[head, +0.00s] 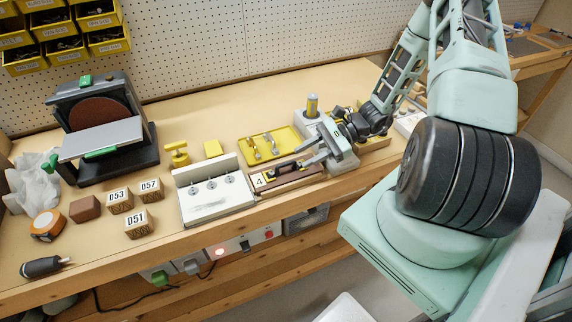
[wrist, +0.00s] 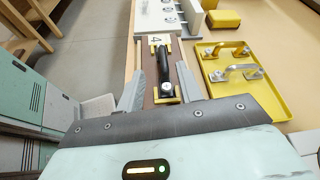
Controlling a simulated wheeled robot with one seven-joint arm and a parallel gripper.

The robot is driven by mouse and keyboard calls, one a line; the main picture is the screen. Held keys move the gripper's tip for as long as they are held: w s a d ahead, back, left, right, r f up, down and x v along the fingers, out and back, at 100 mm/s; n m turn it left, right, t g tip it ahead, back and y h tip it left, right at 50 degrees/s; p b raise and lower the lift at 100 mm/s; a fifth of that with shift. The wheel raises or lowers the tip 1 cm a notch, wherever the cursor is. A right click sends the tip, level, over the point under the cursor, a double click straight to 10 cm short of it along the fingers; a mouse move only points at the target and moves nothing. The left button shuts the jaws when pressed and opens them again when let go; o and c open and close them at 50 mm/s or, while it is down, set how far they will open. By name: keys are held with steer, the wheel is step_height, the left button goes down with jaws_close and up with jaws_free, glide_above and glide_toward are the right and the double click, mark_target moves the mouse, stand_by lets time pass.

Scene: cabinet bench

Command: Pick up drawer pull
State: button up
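A drawer pull with a black grip and yellow ends (wrist: 164,72) lies along a brown block or drawer front marked 4 (wrist: 172,56). In the head view the marked piece (head: 287,180) sits near the bench's front edge, with the pull partly hidden by my fingers. My gripper (wrist: 160,68) is open, with one finger on each side of the pull; it also shows in the head view (head: 295,158). I see gaps between the fingers and the pull. Two metal handles (wrist: 243,70) lie in a yellow tray (wrist: 278,108) to the right in the wrist view.
A white fixture with several knobs (head: 214,205) stands just left of the marked piece. The bench's front left is partly clear.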

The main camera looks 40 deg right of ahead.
mark_target(290, 162)
steer(key=p+x, duration=0.1)
steer(key=x, duration=0.3)
steer(key=shift+w+a+p, duration=0.1)
steer(key=shift+w+p, duration=0.2)
steer(key=shift+p, duration=0.1)
steer(key=shift+w+a+f, duration=0.15)
steer(key=shift+a+f, duration=0.05)
steer(key=shift+a, duration=0.15)
jaws_close()
